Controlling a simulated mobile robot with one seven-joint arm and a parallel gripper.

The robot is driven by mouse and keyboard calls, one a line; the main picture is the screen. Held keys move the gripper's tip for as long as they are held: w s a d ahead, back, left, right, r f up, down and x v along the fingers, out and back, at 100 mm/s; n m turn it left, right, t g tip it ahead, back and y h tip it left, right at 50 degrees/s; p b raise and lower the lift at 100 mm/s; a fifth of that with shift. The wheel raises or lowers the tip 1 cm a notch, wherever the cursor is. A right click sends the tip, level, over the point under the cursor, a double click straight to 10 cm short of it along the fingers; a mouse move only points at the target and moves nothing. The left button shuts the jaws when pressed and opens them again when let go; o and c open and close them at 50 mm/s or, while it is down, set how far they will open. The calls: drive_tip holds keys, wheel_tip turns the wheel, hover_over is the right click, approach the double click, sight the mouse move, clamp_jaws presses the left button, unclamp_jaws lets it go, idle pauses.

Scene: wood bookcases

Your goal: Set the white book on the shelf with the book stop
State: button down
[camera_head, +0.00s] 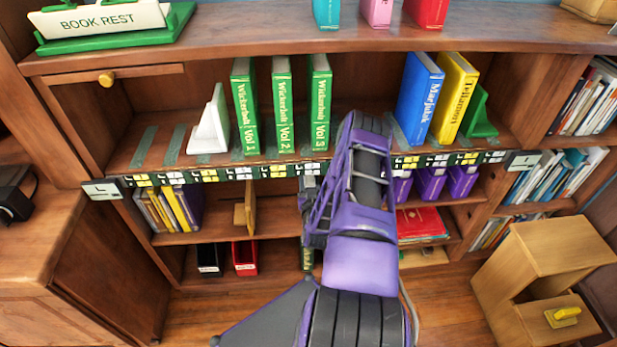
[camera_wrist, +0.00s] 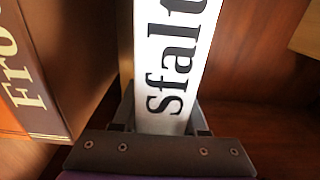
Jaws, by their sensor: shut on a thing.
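A white book (camera_wrist: 170,70) with large black letters reading "Sfalt" on its spine is upright in the wrist view. My gripper (camera_wrist: 160,118) is shut on the lower part of its spine, one finger at each side. In the head view my purple arm hides the gripper and the white book. A white wedge-shaped book stop (camera_head: 211,126) stands on the middle shelf (camera_head: 180,118), left of several green books (camera_head: 281,105). A green book stop (camera_head: 481,115) stands at that shelf's right, against a yellow book (camera_head: 454,95).
A blue book (camera_head: 418,95) leans beside the yellow one. In the wrist view, a brown book (camera_wrist: 38,75) stands close left of the white book. Purple boxes (camera_head: 430,184) and a wooden bookend (camera_head: 246,213) are on the lower shelf. A wooden step unit (camera_head: 545,260) stands at the right.

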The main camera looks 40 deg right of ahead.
drive_tip(key=shift+c, duration=2.2)
unclamp_jaws()
drive_tip(key=shift+s+a, duration=0.1)
drive_tip(key=p+v, duration=0.1)
drive_tip(key=v, duration=1)
drive_tip(key=shift+s, duration=0.4)
drive_tip(key=shift+a, duration=0.15)
